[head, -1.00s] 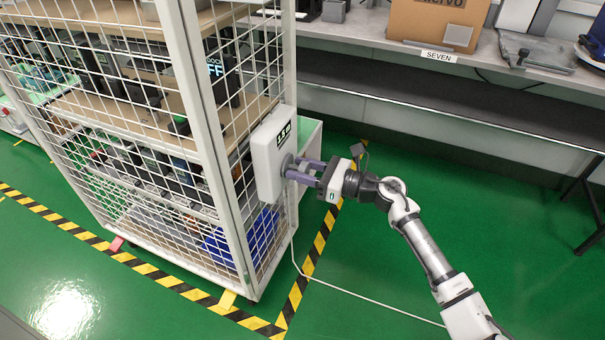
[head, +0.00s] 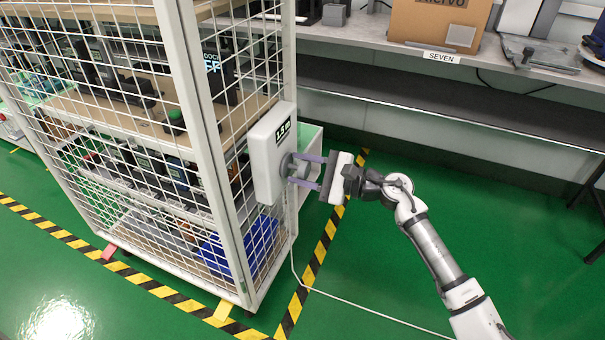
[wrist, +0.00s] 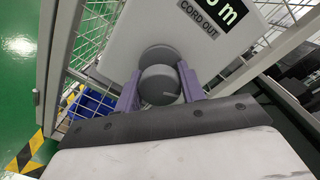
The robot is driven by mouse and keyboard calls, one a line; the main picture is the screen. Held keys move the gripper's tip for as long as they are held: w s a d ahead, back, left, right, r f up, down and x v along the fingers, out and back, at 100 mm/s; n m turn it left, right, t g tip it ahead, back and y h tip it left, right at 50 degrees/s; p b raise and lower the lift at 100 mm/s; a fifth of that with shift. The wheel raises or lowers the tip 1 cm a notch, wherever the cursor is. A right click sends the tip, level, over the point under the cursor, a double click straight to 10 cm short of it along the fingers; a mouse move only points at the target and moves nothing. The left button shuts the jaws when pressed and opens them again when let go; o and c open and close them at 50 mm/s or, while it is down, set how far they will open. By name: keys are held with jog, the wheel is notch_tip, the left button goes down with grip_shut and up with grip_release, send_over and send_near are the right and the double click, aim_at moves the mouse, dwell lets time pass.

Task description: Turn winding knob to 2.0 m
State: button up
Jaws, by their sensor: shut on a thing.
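A white winder box (head: 268,150) is mounted on the corner of the wire-mesh cage; it also shows in the wrist view (wrist: 125,40). Its dark display (head: 283,130) seems to read 1.5 m in the head view, but is small. In the wrist view the display (wrist: 222,12) is cut off, with "m" and "CORD OUT" showing. The round grey winding knob (wrist: 158,85) sticks out of the box face. My gripper (head: 298,171) is shut on the knob, with one purple finger on each side. The fingers partly hide the knob in the head view.
A white cord (head: 345,300) runs from below the box across the green floor. The cage (head: 215,160) holds shelves of devices. A workbench (head: 375,35) with a cardboard box (head: 440,20) stands behind. Open floor lies right of the cage.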

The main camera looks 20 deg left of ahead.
jog(key=n+b, duration=0.1)
jog(key=n, duration=0.2)
jog(key=shift+s+f+n+b, duration=0.1)
jog(key=shift+f+n+b, duration=0.1)
jog(key=shift+n+b, duration=0.2)
jog(key=n+b, duration=0.1)
jog(key=n, duration=0.2)
jog(key=shift+b, duration=0.35)
jog(key=n+b, duration=0.2)
jog(key=n, duration=0.2)
jog(key=shift+r+n+t+b, duration=0.1)
jog(key=shift+n+t+b, duration=0.25)
jog(key=shift+n, duration=0.75)
jog(key=o, duration=1)
jog(key=shift+c, duration=0.2)
jog(key=shift+d+r, duration=0.1)
jog(key=shift+d, duration=0.05)
jog(key=d, duration=1.3)
jog(key=shift+s+d+r, duration=0.15)
jog(key=shift+d+r, duration=0.1)
jog(key=shift+d, duration=0.1)
